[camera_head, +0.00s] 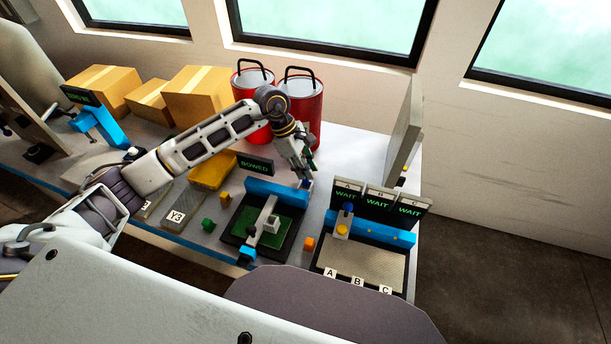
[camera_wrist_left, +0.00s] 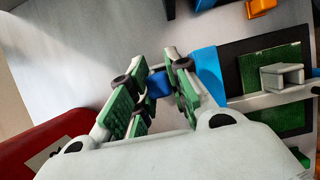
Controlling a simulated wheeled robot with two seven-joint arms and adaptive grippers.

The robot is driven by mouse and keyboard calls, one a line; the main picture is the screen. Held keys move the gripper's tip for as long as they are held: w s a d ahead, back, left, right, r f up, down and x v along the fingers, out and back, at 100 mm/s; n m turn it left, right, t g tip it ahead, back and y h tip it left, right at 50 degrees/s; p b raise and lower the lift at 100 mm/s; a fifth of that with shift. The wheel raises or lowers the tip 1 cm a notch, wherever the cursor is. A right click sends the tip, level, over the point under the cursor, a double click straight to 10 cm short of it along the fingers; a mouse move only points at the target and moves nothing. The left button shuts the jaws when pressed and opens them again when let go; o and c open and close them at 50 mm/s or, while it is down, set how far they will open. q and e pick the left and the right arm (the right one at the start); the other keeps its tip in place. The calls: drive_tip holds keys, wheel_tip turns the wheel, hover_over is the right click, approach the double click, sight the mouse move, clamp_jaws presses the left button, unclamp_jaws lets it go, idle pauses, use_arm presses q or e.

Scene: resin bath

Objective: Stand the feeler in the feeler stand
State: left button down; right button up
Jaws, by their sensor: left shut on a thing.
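My left gripper (camera_head: 304,180) reaches over the table behind the fixture with the "BOWED" display. It also shows in the left wrist view (camera_wrist_left: 156,66), with green-padded fingers shut on a small blue piece (camera_wrist_left: 157,84), which I take to be the feeler's handle. The rest of the feeler is hidden by the fingers. In the head view only a small bit of blue shows at the fingertips. I cannot tell for sure which thing is the feeler stand. My right gripper is not in view.
The BOWED fixture (camera_head: 276,190) has a blue back bar and green bed. Right of it is a tray (camera_head: 364,270) marked A, B, C, with WAIT displays. An orange cube (camera_head: 309,243) lies between them. Red buckets (camera_head: 303,98) stand behind my arm. Cardboard boxes (camera_head: 196,92) are back left.

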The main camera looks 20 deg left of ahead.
use_arm(q)
drive_tip(key=shift+f+p, duration=0.3)
drive_tip(key=shift+f, duration=1.55)
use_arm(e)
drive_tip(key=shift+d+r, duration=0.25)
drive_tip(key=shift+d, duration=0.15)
use_arm(q)
drive_tip(key=shift+f, duration=0.15)
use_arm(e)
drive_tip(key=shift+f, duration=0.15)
use_arm(q)
drive_tip(key=c, duration=1.3)
unclamp_jaws()
drive_tip(key=shift+c, duration=0.2)
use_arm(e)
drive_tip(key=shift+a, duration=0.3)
